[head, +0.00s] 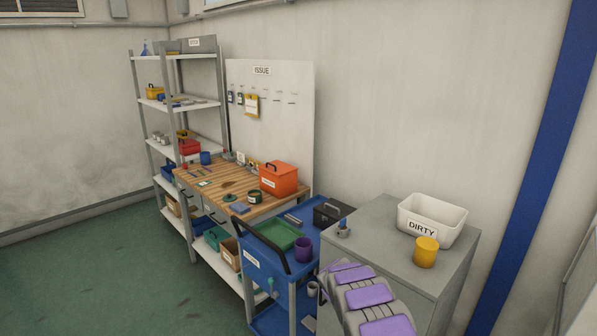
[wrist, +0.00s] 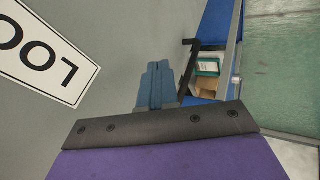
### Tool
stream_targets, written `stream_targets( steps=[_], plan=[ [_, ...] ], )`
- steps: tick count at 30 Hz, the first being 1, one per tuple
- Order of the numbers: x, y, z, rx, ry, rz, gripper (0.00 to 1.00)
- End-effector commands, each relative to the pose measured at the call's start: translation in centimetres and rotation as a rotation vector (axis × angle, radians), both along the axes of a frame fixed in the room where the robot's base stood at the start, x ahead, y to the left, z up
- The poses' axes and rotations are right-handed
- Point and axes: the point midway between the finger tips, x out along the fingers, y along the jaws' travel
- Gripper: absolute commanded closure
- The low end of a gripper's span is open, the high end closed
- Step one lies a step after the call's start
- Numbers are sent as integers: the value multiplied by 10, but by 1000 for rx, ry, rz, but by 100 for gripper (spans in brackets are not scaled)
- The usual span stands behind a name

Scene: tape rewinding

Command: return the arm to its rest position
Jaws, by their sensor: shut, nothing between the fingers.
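My gripper (wrist: 156,70) shows in the wrist view as two blue-grey fingers lying together, with nothing between them. It is in front of a grey surface that bears a white label (wrist: 40,50) with large black letters starting "LOC", partly cut off. In the head view my arm (head: 365,297), with its purple panels, rises from the bottom edge beside the grey cabinet (head: 385,225). My fingers cannot be made out in the head view.
On the cabinet stand a white bin (head: 430,215) marked DIRTY, a yellow cup (head: 426,252) and a small pot (head: 343,229). Left of it are a blue cart (head: 262,262), a wooden workbench (head: 215,180) and shelves. Green floor (head: 110,275) is clear at left.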

Motion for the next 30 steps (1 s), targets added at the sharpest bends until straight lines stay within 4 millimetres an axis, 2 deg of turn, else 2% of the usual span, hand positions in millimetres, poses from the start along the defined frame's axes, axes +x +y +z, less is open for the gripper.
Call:
stream_targets(
  steps=[1, 8, 15, 20, 24, 30],
  plan=[
    [-7, -8, 21, -9, 5, -24, 100],
    [-59, -39, 87, -30, 75, -148, 100],
    [-129, -61, 149, -21, 149, -273, 100],
    [-183, -67, 184, 2, 198, -348, 100],
    [-233, -69, 209, 29, 245, -408, 100],
    [-311, -62, 237, 80, 319, -478, 100]
  ],
)
